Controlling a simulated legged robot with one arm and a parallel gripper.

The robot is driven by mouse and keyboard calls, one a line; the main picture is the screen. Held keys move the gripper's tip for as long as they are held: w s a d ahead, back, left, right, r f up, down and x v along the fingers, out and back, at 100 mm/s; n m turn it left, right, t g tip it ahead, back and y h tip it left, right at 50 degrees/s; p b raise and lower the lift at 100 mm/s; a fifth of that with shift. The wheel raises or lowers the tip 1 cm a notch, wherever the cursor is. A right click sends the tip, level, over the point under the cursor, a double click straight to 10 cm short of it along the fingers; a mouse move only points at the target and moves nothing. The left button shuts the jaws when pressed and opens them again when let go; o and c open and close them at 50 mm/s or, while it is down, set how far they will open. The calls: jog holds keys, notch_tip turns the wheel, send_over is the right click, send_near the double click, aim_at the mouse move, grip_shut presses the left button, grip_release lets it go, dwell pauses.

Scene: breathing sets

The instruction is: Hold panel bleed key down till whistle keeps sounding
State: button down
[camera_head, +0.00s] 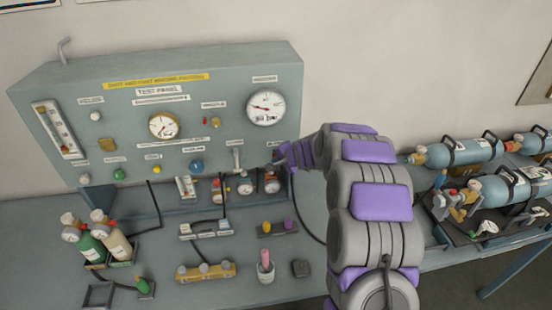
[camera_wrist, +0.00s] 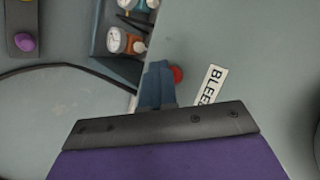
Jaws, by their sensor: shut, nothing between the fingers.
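The grey-green test panel (camera_head: 120,85) stands at the back of the bench. In the wrist view a red knob (camera_wrist: 178,74) shows on the panel face beside a white label (camera_wrist: 212,84) reading "BLEE", its end cut off; I take this as the bleed key. My gripper (camera_wrist: 159,72) is shut and empty, its blue-grey tips right beside the red knob and partly covering it. I cannot tell whether they touch or press it. In the head view my gripper (camera_head: 280,157) is at the panel's lower right, hiding the key. A small brass fitting (camera_head: 216,122) under an unreadable label may be the whistle.
Gauges (camera_head: 265,107) and coloured knobs sit on the panel. Small gauges (camera_wrist: 118,40) stand in a recess under its edge. A rack with two small cylinders (camera_head: 90,243) is on the left bench. Blue cylinders (camera_head: 460,152) lie at right. A black hose (camera_head: 309,222) runs near my arm.

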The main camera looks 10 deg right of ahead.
jog(key=shift+s+b, duration=0.95)
jog(key=shift+b, duration=0.15)
jog(key=s+b, duration=0.4)
jog(key=s, duration=0.1)
